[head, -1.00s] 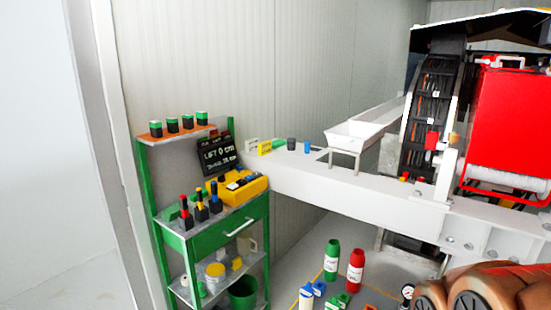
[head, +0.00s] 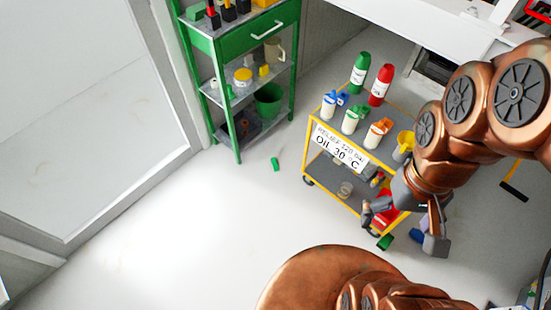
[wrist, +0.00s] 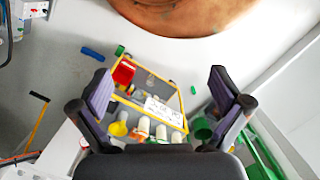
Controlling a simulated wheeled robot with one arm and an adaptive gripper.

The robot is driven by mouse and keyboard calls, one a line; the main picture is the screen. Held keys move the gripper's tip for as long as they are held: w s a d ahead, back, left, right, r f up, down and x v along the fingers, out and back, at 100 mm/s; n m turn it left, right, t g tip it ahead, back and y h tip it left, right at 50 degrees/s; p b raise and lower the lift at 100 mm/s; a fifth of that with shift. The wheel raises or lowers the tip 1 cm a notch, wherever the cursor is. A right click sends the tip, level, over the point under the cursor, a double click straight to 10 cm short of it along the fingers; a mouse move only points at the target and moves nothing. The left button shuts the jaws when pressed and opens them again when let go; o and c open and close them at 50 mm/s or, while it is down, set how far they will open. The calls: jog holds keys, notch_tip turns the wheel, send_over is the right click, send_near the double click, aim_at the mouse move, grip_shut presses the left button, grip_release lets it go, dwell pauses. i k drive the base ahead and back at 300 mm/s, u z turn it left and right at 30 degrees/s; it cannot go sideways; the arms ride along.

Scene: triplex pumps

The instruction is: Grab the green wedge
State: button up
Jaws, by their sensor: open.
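Two small green pieces lie on the floor, and I cannot tell surely which is the green wedge. One green piece (head: 275,163) lies alone on open floor between the green shelf and the yellow cart; it also shows in the wrist view (wrist: 193,90). The other green block (head: 385,242) lies by the cart's near right corner, close below my gripper; it also shows in the wrist view (wrist: 119,50). My gripper (head: 406,224) is open and empty, in front of the cart's right side. In the wrist view its fingers (wrist: 160,84) are spread wide, with the cart between them, farther off.
The yellow cart (head: 311,160) carries several bottles and a yellow funnel (head: 404,142). A blue piece (head: 417,236) lies on the floor near my gripper. The green shelf (head: 236,140) with a green bucket (head: 268,100) stands behind. The floor at left is clear.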

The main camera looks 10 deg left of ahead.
aim_at(276, 168)
jog(key=z, duration=1.8)
jog(key=k, duration=0.75)
jog(key=u, duration=2.6)
jog(key=i, duration=0.5)
jog(key=z, duration=0.05)
